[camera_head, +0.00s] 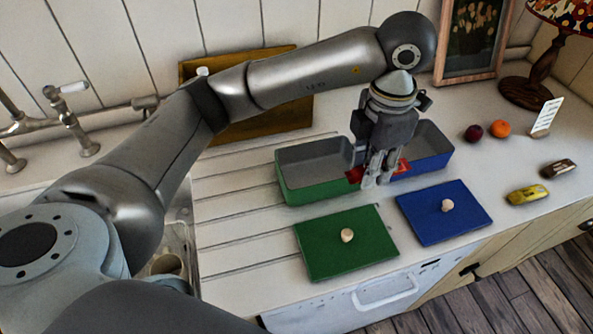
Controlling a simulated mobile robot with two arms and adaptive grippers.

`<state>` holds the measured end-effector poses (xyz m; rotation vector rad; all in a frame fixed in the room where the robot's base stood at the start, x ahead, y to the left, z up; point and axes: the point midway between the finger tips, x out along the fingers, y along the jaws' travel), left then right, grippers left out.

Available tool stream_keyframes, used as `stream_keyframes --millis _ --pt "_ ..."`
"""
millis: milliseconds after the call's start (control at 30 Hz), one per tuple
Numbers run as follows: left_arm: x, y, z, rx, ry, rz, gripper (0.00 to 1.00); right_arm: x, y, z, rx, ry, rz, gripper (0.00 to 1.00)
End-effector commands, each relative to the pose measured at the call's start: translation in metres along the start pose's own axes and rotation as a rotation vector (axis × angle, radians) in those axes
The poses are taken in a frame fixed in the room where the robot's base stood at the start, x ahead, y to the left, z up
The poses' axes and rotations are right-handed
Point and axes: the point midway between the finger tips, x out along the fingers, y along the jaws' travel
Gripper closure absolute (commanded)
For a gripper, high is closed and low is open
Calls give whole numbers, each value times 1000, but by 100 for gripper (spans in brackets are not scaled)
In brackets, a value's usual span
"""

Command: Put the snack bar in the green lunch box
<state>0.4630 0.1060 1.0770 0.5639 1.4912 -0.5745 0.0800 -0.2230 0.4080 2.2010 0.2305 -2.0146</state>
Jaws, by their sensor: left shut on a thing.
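My left gripper (377,180) points down, shut on a red-wrapped snack bar (403,167). Red ends of the bar show on both sides of the fingers; its middle is hidden by them. The gripper and bar are at the border between the open green lunch box (317,191) and the open blue lunch box (433,160). I cannot tell whether the bar touches either rim. The visible part of the green box looks empty. My right gripper is not in view.
A green lid (325,260) and a blue lid (460,224), each with a wooden knob, lie in front of the boxes. A yellow packet (527,195), brown packet (558,169), plum (473,132), orange (501,129) and white card (547,115) are at right. A lamp (530,88) stands behind.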

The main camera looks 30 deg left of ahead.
Motion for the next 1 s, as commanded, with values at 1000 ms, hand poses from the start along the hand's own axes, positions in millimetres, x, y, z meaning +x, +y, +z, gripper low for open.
stream_keyframes --millis 1000 --pt "106 121 -71 -2 5 -5 94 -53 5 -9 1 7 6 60"
